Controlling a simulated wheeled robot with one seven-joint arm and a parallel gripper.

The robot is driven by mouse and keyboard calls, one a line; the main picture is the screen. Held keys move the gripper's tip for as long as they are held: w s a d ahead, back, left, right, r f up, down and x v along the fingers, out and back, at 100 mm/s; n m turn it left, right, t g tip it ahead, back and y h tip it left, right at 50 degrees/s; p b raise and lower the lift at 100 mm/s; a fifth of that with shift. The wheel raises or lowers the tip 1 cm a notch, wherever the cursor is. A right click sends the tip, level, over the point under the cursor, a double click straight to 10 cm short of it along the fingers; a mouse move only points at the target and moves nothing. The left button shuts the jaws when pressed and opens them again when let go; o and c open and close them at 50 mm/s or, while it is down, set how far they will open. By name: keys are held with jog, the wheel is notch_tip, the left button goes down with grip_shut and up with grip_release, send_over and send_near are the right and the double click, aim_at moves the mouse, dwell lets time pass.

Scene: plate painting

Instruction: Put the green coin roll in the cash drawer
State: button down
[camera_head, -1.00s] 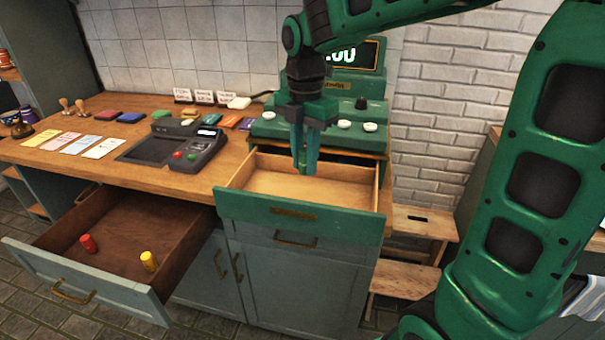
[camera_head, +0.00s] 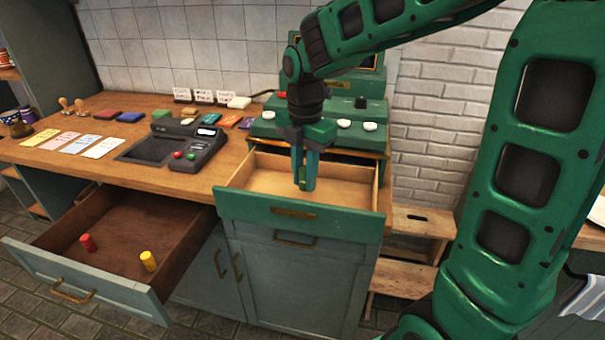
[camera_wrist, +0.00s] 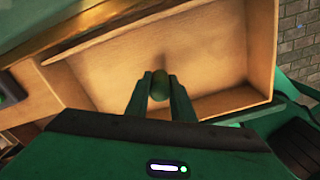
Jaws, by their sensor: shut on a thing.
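My gripper (camera_head: 305,184) points down into the open cash drawer (camera_head: 300,217), the green-fronted drawer under the green till. In the wrist view my gripper (camera_wrist: 160,82) is shut on the green coin roll (camera_wrist: 160,85), whose rounded end shows between the fingertips. The wrist view also shows the light wooden floor of the cash drawer (camera_wrist: 205,60) below it. The floor around the roll is bare. I cannot tell whether the roll touches it. In the head view the fingers hide most of the roll.
A lower left drawer (camera_head: 85,278) stands open with a red roll (camera_head: 88,242) and a yellow roll (camera_head: 148,261) in it. A card terminal (camera_head: 190,150) and several coloured blocks sit on the wooden counter.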

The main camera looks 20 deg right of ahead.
jog(key=shift+f, duration=0.2)
jog(key=c, duration=1.5)
grip_release()
jog(key=shift+c, duration=0.2)
notch_tip(320, 180, up, 13)
jog(key=s+d+f+m, duration=0.2)
jog(key=s+d+m, duration=0.1)
jog(key=d+m, duration=0.1)
jog(key=s+d+f+m, duration=0.2)
jog(key=s+d+m, duration=0.2)
jog(key=m, duration=0.2)
jog(key=s+d+f+m, duration=0.2)
jog(key=s+d+m, duration=0.2)
jog(key=m, duration=0.1)
jog(key=shift+d, duration=0.15)
jog(key=s+d+f+m, duration=0.2)
jog(key=s+f+m, duration=0.2)
jog(key=s+m, duration=0.2)
jog(key=s+d+f+m, duration=0.3)
jog(key=s+m, duration=0.4)
jog(key=m, duration=0.1)
jog(key=shift+s+f+m, duration=0.2)
jog(key=shift+f+m, duration=0.2)
